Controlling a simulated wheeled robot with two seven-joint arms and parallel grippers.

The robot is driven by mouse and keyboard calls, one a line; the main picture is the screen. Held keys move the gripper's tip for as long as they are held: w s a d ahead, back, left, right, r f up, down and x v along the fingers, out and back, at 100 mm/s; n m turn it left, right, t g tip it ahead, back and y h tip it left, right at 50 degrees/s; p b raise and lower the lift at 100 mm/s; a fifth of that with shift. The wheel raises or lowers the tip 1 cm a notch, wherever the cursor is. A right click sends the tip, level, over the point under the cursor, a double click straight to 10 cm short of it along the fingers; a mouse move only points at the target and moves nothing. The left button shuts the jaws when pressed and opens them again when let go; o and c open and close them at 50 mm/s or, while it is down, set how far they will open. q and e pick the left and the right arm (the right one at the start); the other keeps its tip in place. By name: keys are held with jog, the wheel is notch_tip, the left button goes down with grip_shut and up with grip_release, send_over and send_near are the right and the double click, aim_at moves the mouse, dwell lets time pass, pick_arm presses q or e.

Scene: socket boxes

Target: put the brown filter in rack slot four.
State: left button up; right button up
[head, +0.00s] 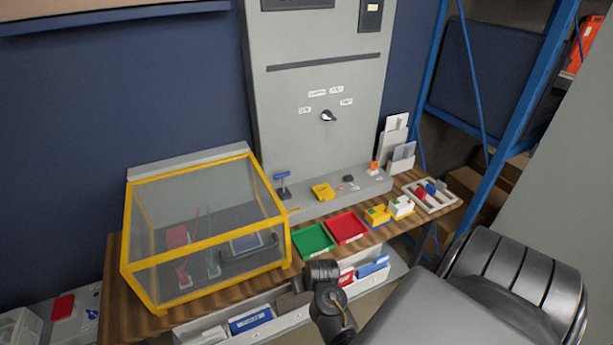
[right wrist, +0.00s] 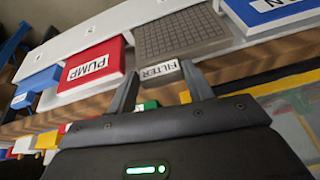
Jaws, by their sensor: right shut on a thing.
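The brown filter (right wrist: 180,35) is a textured grey-brown block with a white FILTER label on its front tab. It lies in the pale rack (right wrist: 90,22) between the red PUMP box (right wrist: 97,66) and a blue box (right wrist: 270,12). My right gripper (right wrist: 160,73) is shut on the filter's labelled tab, one finger on each side. In the head view the filter (head: 293,301) shows in the rack under the table's front edge, beside my dark right wrist. The slot numbers are not readable. My left gripper is out of view.
Another blue box (head: 371,267) lies in the rack at right. The wooden table (head: 112,300) above carries a yellow-framed clear case (head: 200,240), a green tray (head: 313,240) and a red tray (head: 346,227). A blue shelf frame (head: 520,90) stands at right.

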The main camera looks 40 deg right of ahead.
jog(key=shift+f, duration=0.45)
jog(key=shift+f+b, duration=1.2)
jog(key=shift+f, duration=0.55)
jog(key=o, duration=1)
jog(key=shift+r, duration=0.1)
